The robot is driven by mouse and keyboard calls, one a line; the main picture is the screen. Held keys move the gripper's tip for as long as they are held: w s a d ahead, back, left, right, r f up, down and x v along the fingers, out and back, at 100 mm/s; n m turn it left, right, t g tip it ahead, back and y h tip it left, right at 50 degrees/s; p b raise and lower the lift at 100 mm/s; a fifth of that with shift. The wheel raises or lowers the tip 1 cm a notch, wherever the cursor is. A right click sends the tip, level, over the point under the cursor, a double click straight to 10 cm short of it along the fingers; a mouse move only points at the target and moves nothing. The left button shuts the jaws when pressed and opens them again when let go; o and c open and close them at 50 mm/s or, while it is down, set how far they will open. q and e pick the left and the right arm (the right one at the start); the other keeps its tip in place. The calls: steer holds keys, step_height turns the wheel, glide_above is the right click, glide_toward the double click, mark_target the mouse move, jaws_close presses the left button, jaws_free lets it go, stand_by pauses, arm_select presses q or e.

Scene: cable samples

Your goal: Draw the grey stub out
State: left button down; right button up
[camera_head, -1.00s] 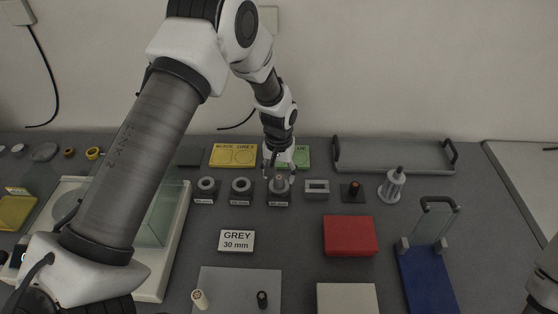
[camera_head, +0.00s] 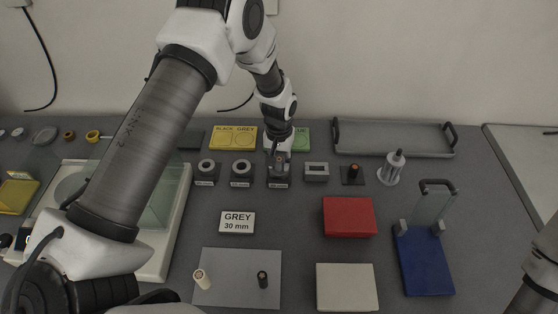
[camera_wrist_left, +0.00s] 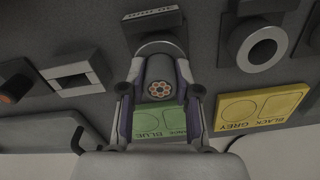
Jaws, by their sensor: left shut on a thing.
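My left gripper (camera_head: 279,168) is over the third dark holder (camera_head: 279,184) in the back row, pointing down. In the left wrist view the gripper (camera_wrist_left: 160,97) is shut on the grey stub (camera_wrist_left: 160,89), whose round end shows several copper-coloured cores. The fingers hide most of the stub's side. The holder (camera_wrist_left: 155,24) is right beside the fingers in that view; I cannot tell how deep the stub sits in it. A white card (camera_head: 237,222) reads "GREY 30 mm". My right gripper is out of view.
Two ring-topped holders (camera_head: 207,170) (camera_head: 242,170) stand to the left, and a slotted grey block (camera_head: 316,171) to the right. Behind are a yellow "BLACK GREY" mat (camera_head: 233,137) and a green mat (camera_head: 301,138). A red block (camera_head: 348,216) lies at front right.

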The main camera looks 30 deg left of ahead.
mark_target(279, 160)
arm_select(q)
steer(key=shift+r+p, duration=0.55)
steer(key=shift+r, duration=0.1)
steer(key=shift+r+p, duration=2.35)
steer(key=shift+r, duration=0.6)
steer(key=shift+f, duration=0.1)
